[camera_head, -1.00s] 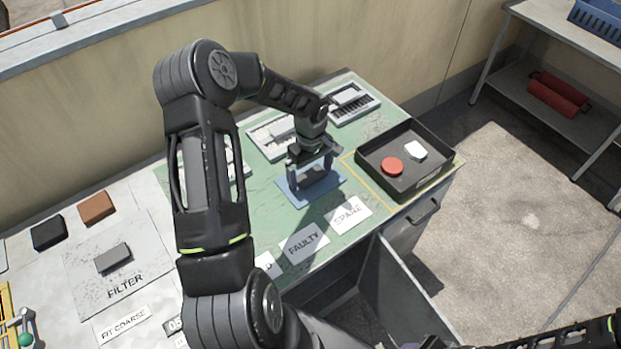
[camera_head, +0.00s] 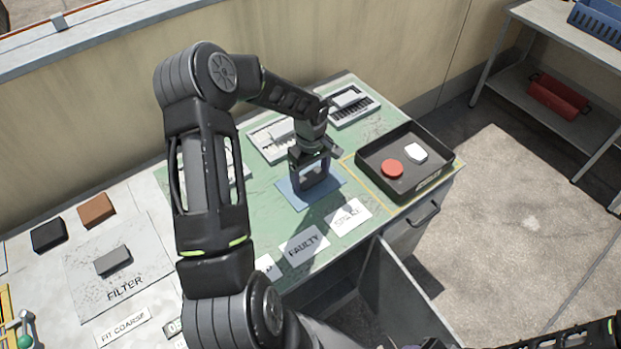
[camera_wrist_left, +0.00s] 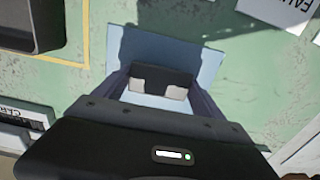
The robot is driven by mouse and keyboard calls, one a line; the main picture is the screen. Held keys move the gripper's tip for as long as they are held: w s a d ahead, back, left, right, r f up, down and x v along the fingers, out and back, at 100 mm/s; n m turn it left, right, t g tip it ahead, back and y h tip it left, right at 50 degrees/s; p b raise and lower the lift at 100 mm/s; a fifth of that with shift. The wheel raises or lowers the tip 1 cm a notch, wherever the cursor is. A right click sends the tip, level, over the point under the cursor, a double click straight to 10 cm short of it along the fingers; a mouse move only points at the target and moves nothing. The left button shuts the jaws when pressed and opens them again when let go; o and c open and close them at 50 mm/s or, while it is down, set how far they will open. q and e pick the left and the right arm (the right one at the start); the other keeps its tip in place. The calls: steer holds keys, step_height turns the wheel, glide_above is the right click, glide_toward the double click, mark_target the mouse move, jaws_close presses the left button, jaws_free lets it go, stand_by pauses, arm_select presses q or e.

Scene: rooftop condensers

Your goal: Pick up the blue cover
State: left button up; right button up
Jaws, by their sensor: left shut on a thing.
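The blue cover (camera_head: 336,183) is a flat blue plate on the green part of the bench. In the left wrist view the blue cover (camera_wrist_left: 160,47) spreads out beneath the fingers, with a dark raised grip at its middle. My left gripper (camera_head: 312,184) points down over it, and in the left wrist view its pale fingertips (camera_wrist_left: 158,88) are shut on this dark grip. The cover looks flat, and I see no clear gap under it.
A black tray (camera_head: 372,181) with a red disc (camera_head: 392,168) and a white piece (camera_head: 416,152) stands right of the cover. White units with dark grilles (camera_head: 352,107) lie behind. FAULTY (camera_head: 304,244) and SPARE (camera_head: 347,217) labels lie in front.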

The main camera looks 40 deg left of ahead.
mark_target(311, 177)
arm_select(q)
step_height(311, 177, up, 10)
steer(key=b, duration=0.1)
steer(key=shift+b, duration=0.4)
